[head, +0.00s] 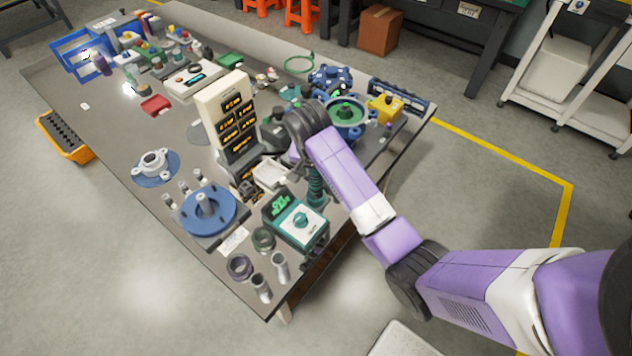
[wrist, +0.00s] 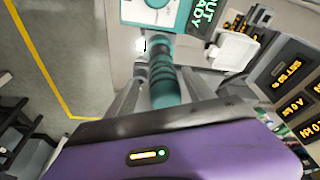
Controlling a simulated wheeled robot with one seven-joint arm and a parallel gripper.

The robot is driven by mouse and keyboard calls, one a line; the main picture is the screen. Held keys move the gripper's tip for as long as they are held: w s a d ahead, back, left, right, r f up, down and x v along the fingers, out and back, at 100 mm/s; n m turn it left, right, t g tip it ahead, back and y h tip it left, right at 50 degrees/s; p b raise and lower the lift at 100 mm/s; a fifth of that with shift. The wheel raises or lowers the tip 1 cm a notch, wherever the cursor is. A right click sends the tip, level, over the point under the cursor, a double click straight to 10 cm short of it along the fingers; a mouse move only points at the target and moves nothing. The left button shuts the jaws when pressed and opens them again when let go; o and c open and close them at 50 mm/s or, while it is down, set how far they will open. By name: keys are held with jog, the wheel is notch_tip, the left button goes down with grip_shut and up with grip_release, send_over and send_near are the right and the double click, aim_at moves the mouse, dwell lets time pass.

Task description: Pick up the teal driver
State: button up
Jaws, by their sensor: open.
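The teal driver (wrist: 165,85) shows in the wrist view as a ribbed teal cylinder running up the middle of the picture. My gripper (wrist: 160,72) is open, with one grey finger on each side of the driver; I cannot tell whether either finger touches it. In the head view the teal driver (head: 316,188) shows partly beside my purple arm, near the table's right edge. My arm hides most of my gripper there.
A teal tester (head: 301,221) with a lit display stands in front of the driver. A white tray (head: 270,174) and a cream display tower (head: 226,115) are to its left. Metal cylinders and a blue flange (head: 222,211) crowd the near table.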

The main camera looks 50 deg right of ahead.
jog(key=shift+w+p+x, duration=0.15)
jog(key=shift+p+x, duration=0.05)
jog(key=shift+x, duration=0.95)
jog(key=shift+w+p+x, duration=0.1)
jog(key=shift+p+x, duration=0.05)
jog(key=shift+x, duration=0.95)
grip_shut()
